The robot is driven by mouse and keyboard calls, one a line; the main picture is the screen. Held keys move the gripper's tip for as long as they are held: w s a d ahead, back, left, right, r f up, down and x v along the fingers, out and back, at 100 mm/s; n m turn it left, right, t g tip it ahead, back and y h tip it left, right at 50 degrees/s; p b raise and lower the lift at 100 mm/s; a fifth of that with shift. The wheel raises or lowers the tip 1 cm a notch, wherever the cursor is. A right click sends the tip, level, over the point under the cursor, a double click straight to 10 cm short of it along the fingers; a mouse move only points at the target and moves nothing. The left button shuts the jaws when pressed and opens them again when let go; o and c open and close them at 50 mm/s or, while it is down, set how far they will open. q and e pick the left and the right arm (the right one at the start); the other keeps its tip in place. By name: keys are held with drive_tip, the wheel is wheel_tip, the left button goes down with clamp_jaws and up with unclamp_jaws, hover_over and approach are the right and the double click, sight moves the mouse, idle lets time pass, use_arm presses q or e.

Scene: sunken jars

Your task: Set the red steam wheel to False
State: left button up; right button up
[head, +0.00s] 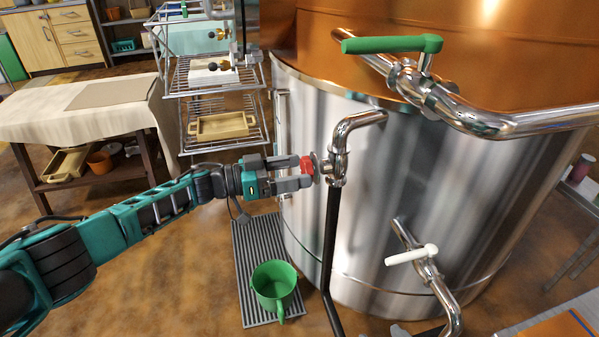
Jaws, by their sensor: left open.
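The red steam wheel (306,165) is a small red handwheel on a steel valve fitting, on the pipe in front of the large steel and copper vat. My left gripper (308,171) reaches in from the left. Its two grey fingers are open, one above and one below the red wheel, with the wheel between the tips. I cannot tell whether the fingers touch it. The fingers partly hide the wheel. My right gripper is not in view.
The vat (385,180) fills the right side. A green lever (390,44) and a white lever (411,255) sit on other pipes. A green mug (274,287) stands on a grey floor grate (243,240). A wire rack (213,143) and a covered table (90,110) stand behind my arm.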

use_arm(q)
drive_tip(key=shift+b+x, duration=0.65)
drive_tip(key=shift+x, duration=0.7)
drive_tip(key=shift+c, duration=0.4)
